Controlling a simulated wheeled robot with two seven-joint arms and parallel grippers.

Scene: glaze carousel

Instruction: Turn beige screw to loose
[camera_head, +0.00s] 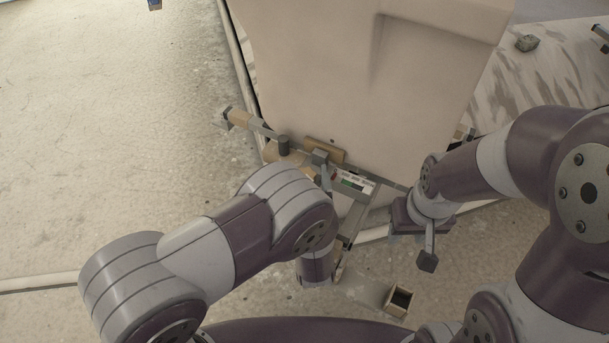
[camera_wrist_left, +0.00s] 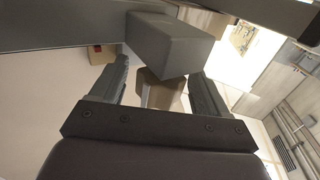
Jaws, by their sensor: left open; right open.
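I cannot tell for sure which part is the beige screw. In the left wrist view a brownish-beige block (camera_wrist_left: 160,92) shows between the fingers of my open left gripper (camera_wrist_left: 160,72), partly hidden by a grey block (camera_wrist_left: 172,43); I cannot tell whether it touches the fingers. In the head view a tan block (camera_head: 325,149) and a tan bar end (camera_head: 238,117) sit on the grey frame by the large beige body (camera_head: 330,70). My left gripper is mostly hidden there behind my left arm. My right gripper (camera_head: 412,247) is open, right of the frame, with nothing between its fingers.
A strip with green and white marks (camera_head: 354,185) lies on the frame. A small open-topped box (camera_head: 399,301) stands on the floor between my arms. A grey beam (camera_wrist_left: 60,25) crosses the top of the left wrist view.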

